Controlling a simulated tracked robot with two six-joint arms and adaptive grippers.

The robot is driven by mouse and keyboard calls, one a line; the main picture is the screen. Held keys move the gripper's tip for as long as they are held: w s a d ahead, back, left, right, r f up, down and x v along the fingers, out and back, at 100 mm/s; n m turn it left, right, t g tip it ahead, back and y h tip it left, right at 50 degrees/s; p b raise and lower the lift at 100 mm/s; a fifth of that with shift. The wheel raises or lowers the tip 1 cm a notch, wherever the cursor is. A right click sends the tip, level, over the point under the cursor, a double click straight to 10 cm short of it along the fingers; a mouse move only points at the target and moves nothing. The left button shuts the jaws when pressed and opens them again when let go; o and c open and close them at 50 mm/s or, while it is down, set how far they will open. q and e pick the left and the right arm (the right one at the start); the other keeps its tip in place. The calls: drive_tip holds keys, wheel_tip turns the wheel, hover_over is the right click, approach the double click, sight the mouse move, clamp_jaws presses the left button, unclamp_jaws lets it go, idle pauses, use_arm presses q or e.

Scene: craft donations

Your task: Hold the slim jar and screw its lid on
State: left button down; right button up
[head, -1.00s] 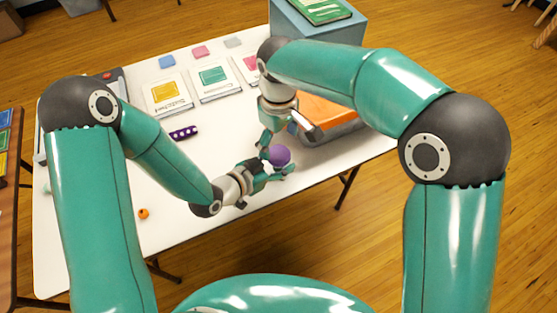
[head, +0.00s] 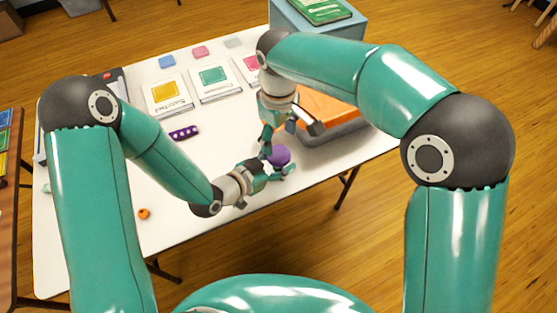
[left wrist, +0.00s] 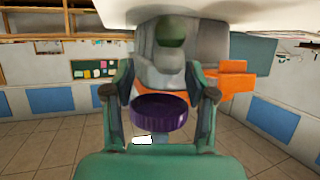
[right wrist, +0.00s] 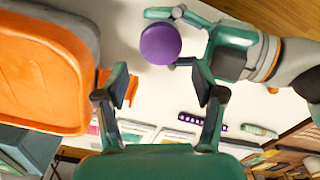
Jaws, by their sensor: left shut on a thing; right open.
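A round purple lid (head: 281,154) sits at the fingers of my left gripper (head: 279,167), near the table's right front edge. In the left wrist view the lid (left wrist: 160,113) is between the two fingers, which are shut. The right wrist view shows the lid (right wrist: 160,44) from above. My right gripper (right wrist: 160,88) is open and empty. Its fingers are spread just beside the lid, apart or nearly touching; I cannot tell which.
A grey bin with an orange top (head: 328,108) stands close behind my right gripper. A blue box (head: 318,38) with a green book stands at the back. Cards, a dotted purple piece (head: 184,132) and a small orange ball (head: 144,213) lie on the white table (head: 110,240).

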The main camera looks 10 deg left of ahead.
sight(278, 154)
drive_tip(key=shift+f, duration=3.1)
drive_tip(key=c, duration=1)
drive_tip(key=o, duration=1.4)
drive_tip(key=shift+c, duration=0.2)
drive_tip(key=shift+r, duration=0.1)
wheel_tip(278, 154, up, 12)
